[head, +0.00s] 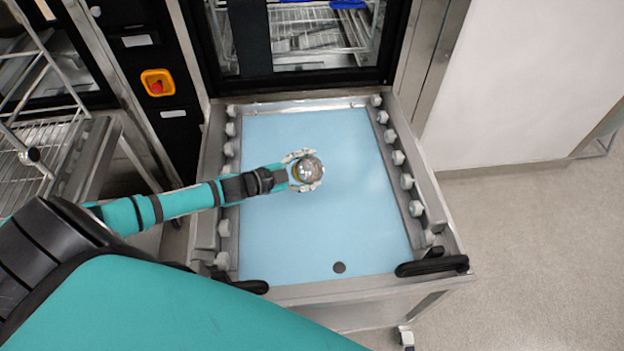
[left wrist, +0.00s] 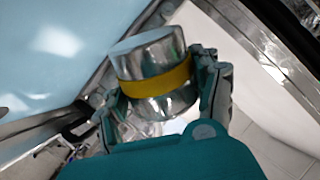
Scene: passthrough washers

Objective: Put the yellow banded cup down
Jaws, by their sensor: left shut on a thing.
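The yellow banded cup is a shiny metal cup (head: 309,170) with a yellow band around it. My left gripper (head: 303,170) is shut on it, with one finger on each side, over the blue surface of the cart (head: 340,235). In the left wrist view the cup (left wrist: 152,52) shows between the fingers of the left gripper (left wrist: 165,90), its yellow band running across its middle. I cannot tell whether the cup's base touches the blue surface. My right gripper is not in view.
Rows of white rollers (head: 398,158) line both sides of the cart. A dark round spot (head: 339,267) lies near its front edge. The blue surface around the cup is clear. A washer with racks (head: 320,35) stands behind, and a wire rack cart (head: 45,150) is at left.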

